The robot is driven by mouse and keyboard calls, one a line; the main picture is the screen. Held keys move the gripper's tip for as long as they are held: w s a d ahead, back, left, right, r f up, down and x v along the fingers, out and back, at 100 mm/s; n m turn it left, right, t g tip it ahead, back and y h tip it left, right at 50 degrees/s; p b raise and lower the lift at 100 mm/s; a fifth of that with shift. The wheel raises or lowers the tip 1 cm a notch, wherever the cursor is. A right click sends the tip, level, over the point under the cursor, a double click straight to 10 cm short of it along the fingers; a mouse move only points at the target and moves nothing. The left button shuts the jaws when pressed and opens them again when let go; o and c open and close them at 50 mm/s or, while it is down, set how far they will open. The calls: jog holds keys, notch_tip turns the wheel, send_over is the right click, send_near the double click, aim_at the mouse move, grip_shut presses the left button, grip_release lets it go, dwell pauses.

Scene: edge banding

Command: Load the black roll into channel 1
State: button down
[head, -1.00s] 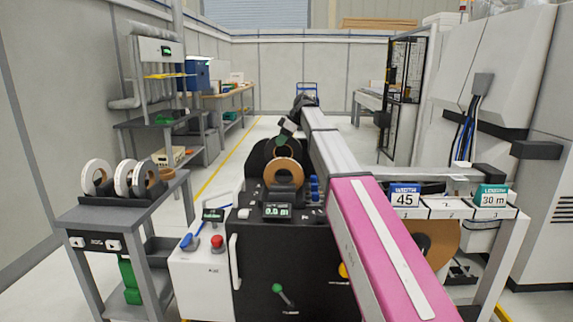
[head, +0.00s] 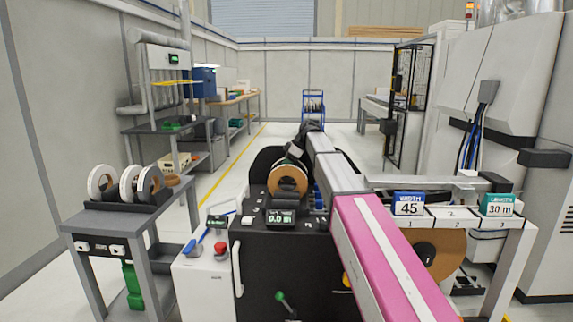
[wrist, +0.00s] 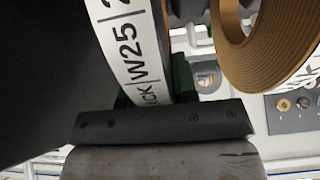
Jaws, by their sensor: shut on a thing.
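My gripper (head: 298,150) is at the far end of my arm, behind the brown-faced roll on the black machine; its fingers are largely hidden there. In the wrist view it is shut on the black roll (wrist: 50,75), a large dark curved shape with a white label band (wrist: 138,60) reading "CK|W25". A dark round shape (head: 262,160) shows behind the brown-faced roll; I cannot tell whether it is the held roll. Panels numbered 1 (head: 416,214), 2 and 3 stand at the right, with a brown disc below the first.
The brown-faced roll (head: 288,180) stands close to my gripper and shows at upper right in the wrist view (wrist: 265,45). The black machine (head: 285,265) has a display reading 0.0 m. White rolls (head: 127,182) stand on the left side table (head: 120,218).

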jog(key=shift+f, duration=0.1)
jog(key=c, duration=0.9)
grip_release()
jog(key=shift+r, duration=0.35)
jog(key=v, duration=1.2)
